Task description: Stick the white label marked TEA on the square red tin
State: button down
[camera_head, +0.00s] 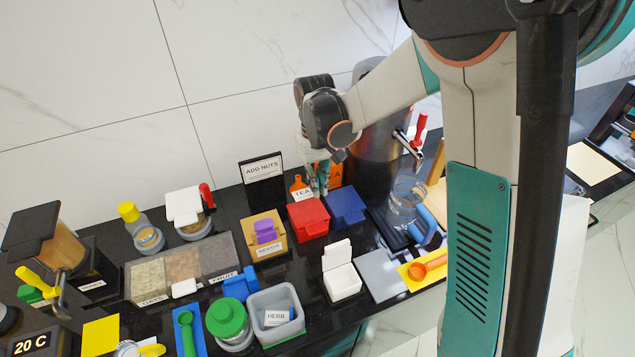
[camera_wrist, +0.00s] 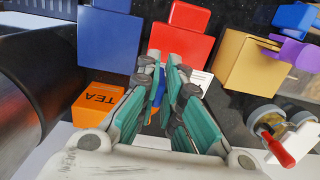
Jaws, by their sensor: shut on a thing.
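The white label marked TEA (camera_head: 302,194) is at my gripper's fingertips, just behind the square red tin. It also shows in the wrist view (camera_wrist: 199,82), partly hidden by a finger. My gripper (camera_head: 322,180) is shut on the label; its teal fingers (camera_wrist: 167,90) point toward the red tin in the wrist view. The red tin (camera_head: 308,220) stands on the dark counter, and fills the upper middle of the wrist view (camera_wrist: 182,48). The label looks upright and close to the tin; I cannot tell whether they touch.
A blue tin (camera_head: 346,208) stands right of the red one, a tan box with a purple top (camera_head: 263,235) left. An orange TEA box (camera_wrist: 97,97) and a metal urn (camera_head: 375,145) stand behind. The ADD NUTS sign (camera_head: 262,170) is back left. A white open box (camera_head: 341,275) stands in front.

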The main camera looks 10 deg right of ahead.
aim_at(319, 210)
jog(key=shift+s+f+b, duration=0.2)
jog(key=shift+f+b, duration=1.7)
jog(key=shift+f, duration=0.8)
jog(key=shift+s+f+b, duration=0.1)
jog(key=shift+f+b, duration=0.7)
jog(key=shift+b, duration=0.05)
dwell(0.5)
jog(key=c, duration=1.7)
grip_release()
jog(key=shift+r, duration=0.15)
jog(key=shift+r+p, duration=1.95)
jog(key=shift+r, duration=0.95)
